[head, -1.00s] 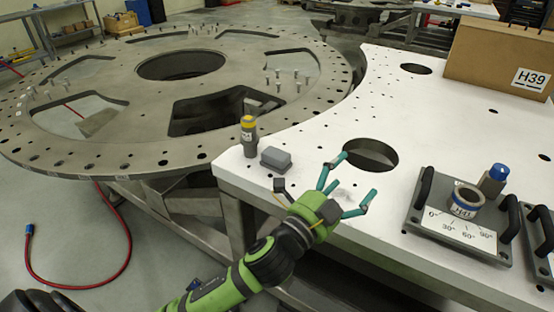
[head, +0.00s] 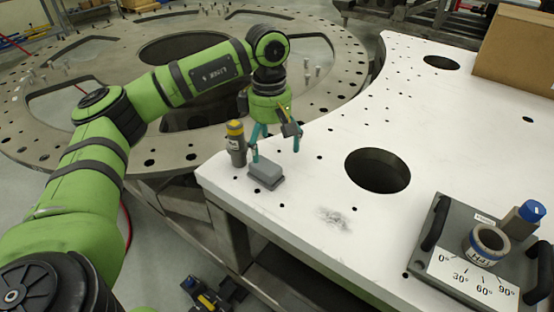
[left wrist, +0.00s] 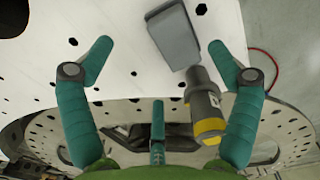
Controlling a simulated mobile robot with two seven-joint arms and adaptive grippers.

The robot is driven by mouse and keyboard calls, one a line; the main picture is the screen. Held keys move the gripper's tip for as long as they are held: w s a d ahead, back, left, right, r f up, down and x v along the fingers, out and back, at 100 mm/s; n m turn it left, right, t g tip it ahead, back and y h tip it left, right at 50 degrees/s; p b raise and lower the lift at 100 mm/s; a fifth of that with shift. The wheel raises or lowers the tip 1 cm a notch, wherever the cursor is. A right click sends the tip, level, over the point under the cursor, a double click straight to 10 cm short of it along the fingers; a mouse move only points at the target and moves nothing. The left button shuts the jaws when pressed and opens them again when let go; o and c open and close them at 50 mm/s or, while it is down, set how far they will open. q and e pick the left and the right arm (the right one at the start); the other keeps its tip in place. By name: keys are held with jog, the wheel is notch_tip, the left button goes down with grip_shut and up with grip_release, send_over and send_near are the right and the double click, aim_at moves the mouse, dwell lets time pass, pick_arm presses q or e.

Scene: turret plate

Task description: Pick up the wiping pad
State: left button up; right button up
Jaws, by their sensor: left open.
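The wiping pad looks like a small grey block (head: 266,176) lying on the near left corner of the white table in the head view. In the left wrist view the grey block (left wrist: 174,36) shows at the top, just right of centre. My left gripper (head: 276,146) points down above the table, just behind the block, with its teal fingers spread and nothing between them. In the left wrist view the left gripper (left wrist: 160,62) also shows spread fingers, with the block beyond the tips. My right gripper is not in view.
A dark bottle with a yellow band (head: 236,145) stands close left of the block, near the left finger. A grey smudge (head: 335,218) marks the white table (head: 300,200). A round hole (head: 378,170) lies right. A fixture with handles (head: 465,262) stands at lower right.

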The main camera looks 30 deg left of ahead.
aim_at(268, 163)
pick_arm(q)
jog(key=shift+s+a, duration=0.25)
jog(key=shift+a, duration=0.3)
jog(key=shift+s+f+p, duration=0.15)
jog(key=shift+f+p, duration=0.4)
jog(key=shift+f, duration=0.05)
jog(key=shift+s+f+p, duration=0.15)
jog(key=shift+f+p, duration=0.35)
jog(key=shift+f, duration=0.1)
notch_tip(268, 163, down, 3)
jog(key=shift+w+d+r+p, duration=0.1)
jog(key=shift+w+p, duration=0.05)
jog(key=shift+p, duration=0.35)
jog(key=shift+f, duration=0.55)
jog(key=c, duration=1.2)
jog(key=shift+c, duration=0.5)
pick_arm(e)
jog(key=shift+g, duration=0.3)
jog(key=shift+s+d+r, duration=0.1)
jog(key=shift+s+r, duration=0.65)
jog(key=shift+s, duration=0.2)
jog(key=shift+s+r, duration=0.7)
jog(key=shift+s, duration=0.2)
